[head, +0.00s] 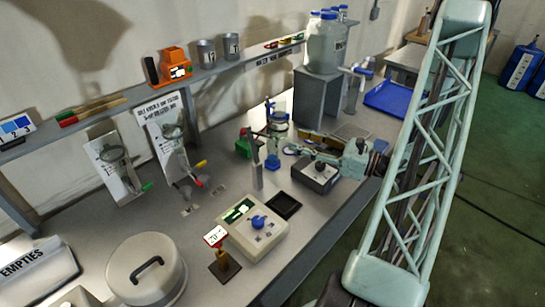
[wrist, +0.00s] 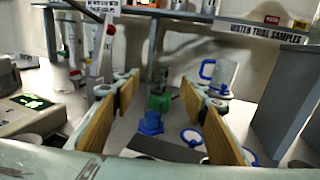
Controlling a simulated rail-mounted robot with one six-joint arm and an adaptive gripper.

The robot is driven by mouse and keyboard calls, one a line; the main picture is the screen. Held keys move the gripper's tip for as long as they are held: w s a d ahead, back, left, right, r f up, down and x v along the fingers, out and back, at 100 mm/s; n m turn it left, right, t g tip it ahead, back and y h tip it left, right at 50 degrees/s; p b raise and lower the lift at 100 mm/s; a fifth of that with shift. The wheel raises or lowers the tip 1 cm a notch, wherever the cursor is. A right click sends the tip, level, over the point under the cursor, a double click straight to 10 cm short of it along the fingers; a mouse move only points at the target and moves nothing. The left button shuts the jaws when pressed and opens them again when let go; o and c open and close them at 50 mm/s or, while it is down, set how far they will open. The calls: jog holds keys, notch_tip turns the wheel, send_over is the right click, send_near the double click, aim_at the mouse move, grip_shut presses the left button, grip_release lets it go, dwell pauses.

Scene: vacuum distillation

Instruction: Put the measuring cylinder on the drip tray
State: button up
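The measuring cylinder shows mainly as a blue six-sided foot (head: 272,163) on the bench; its clear tube is hard to make out. The foot also shows in the wrist view (wrist: 150,123), ahead between my fingers. My gripper (head: 291,149) reaches in from the right, low over the bench, just right of the cylinder. In the wrist view my gripper (wrist: 165,105) is open, its two tan-padded fingers wide apart with nothing held. A small black square tray (head: 285,205) lies in front of the cylinder, beside the balance; I cannot tell for certain that it is the drip tray.
A balance (head: 252,226) with a blue knob stands front left of the black tray. A dark-topped box (head: 316,176) stands below my gripper. A clear vessel with blue fittings (head: 278,122) and a green block (head: 243,147) are close behind the cylinder. A grey pedestal (head: 317,100) stands behind.

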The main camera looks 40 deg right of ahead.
aim_at(272, 147)
jog(key=shift+x, duration=2.95)
jog(key=shift+b+x, duration=0.4)
jog(key=shift+x, duration=2.2)
jog(key=shift+a, duration=0.15)
grip_shut()
